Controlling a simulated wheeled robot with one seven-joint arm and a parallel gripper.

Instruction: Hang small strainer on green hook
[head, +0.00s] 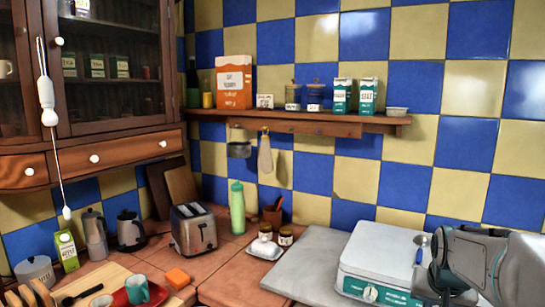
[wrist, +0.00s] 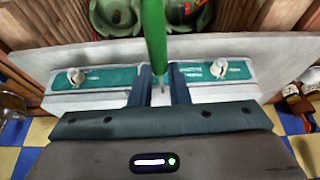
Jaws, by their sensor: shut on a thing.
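In the wrist view my gripper (wrist: 160,85) is shut on a slim green handle (wrist: 153,30). The handle runs up out of the picture, so its far end is hidden and I cannot tell whether it is the small strainer. Under the wall shelf is a wooden hook rail (head: 300,127). A grey pan (head: 239,150) and a beige cloth or mitt (head: 265,157) hang there. The hooks are too small for me to tell a green one.
The wall shelf (head: 330,116) holds boxes and tins. Green bowls (wrist: 115,15) show in the wrist view.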

